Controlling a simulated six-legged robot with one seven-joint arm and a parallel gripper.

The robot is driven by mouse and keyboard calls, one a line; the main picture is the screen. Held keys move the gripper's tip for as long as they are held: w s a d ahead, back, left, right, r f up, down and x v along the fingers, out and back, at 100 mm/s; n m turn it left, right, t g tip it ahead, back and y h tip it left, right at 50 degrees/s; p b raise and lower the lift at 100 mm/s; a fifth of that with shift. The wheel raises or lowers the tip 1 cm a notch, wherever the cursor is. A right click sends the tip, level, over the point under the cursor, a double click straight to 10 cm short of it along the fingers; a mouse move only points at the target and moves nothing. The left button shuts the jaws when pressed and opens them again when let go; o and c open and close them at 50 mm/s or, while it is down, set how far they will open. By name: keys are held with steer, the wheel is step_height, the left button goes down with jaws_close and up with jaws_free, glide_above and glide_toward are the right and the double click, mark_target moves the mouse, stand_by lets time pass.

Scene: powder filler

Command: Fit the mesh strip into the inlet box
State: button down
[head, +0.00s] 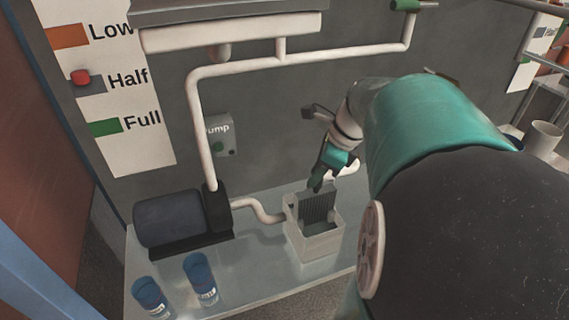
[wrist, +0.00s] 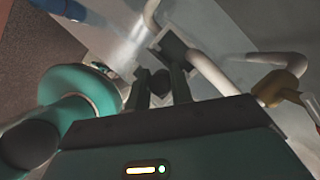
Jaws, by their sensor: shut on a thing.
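The mesh strip (head: 318,207) is a grey ribbed plate. It stands roughly upright at the mouth of the white inlet box (head: 316,248) in the head view. Its upper part shows above the rim; its lower edge is hidden behind the box's front wall, so I cannot tell how deep it sits or whether it is in a slot. My gripper (head: 318,184) is above the box, pointing down, and is shut on the top of the mesh strip. In the wrist view my gripper's fingers (wrist: 158,88) reach toward the box, and the strip is hard to make out.
A white pipe joins the inlet box to a dark pump motor (head: 172,218) at left. Two blue cups (head: 200,279) stand at the table's (head: 260,292) front left. A pump switch box (head: 219,135) and white pipes (head: 299,56) are on the wall behind. The tabletop before the box is clear.

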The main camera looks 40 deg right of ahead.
steer(key=shift+f, duration=2.35)
steer(key=c, duration=1.2)
jaws_free()
steer(key=shift+c, duration=0.2)
steer(key=v, duration=1.4)
steer(key=n, duration=0.7)
glide_above(316, 187)
steer(key=s+a, duration=0.1)
steer(key=a, duration=0.3)
steer(key=f, duration=0.1)
steer(key=s+a+f+n+t+h, duration=0.1)
steer(key=a+f+n, duration=0.1)
steer(key=a+n, duration=0.7)
steer(key=s+a+f+n+t+h, duration=0.1)
steer(key=a+f+n, duration=0.2)
steer(key=a+n, duration=0.6)
steer(key=n, duration=0.3)
steer(key=shift+s+f+h, duration=0.25)
steer(key=shift+s+h, duration=0.05)
steer(key=shift+h, duration=0.1)
